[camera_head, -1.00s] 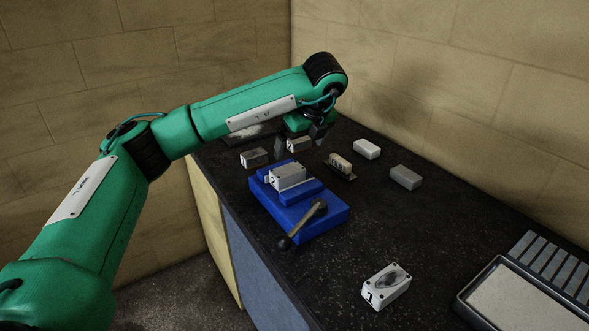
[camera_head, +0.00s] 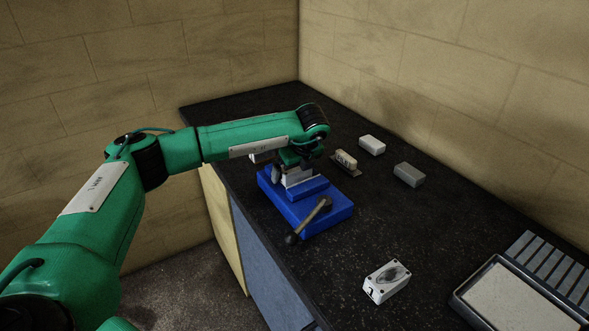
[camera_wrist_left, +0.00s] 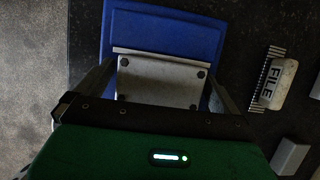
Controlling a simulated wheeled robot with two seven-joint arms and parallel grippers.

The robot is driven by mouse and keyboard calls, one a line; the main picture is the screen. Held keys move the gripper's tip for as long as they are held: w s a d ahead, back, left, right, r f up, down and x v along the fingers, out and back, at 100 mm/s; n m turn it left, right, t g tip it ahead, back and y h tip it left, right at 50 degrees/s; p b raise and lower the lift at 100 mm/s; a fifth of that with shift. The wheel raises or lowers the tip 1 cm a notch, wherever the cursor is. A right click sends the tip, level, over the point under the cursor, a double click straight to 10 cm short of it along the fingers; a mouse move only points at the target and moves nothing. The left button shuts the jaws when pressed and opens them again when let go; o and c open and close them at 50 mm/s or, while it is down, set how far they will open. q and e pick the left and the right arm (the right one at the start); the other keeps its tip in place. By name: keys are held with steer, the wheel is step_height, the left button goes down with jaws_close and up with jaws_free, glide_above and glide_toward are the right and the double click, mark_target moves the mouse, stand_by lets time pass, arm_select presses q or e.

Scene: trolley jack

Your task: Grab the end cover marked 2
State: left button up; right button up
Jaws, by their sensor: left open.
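A light grey metal block (camera_head: 298,178) with screws at its corners sits in the blue vise (camera_head: 315,212) on the dark bench. I cannot read a 2 on it from here. In the left wrist view the block (camera_wrist_left: 160,82) shows its flat face, with the blue vise (camera_wrist_left: 165,28) behind it. My left gripper (camera_head: 294,172) is open over the vise. Its two fingers (camera_wrist_left: 162,80) stand on either side of the block, and I see gaps beside it. The arm partly hides the block in the head view. My right gripper is not in view.
A brush marked FILE (camera_wrist_left: 280,82) lies right of the vise. Pale (camera_head: 372,145) and grey (camera_head: 409,174) blocks lie behind it. A white block with a dark oval and mark (camera_head: 388,280) lies in front. A tray (camera_head: 510,300) stands front right.

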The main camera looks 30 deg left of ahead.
arm_select(q)
steer(key=c, duration=1.3)
steer(key=shift+r, duration=0.15)
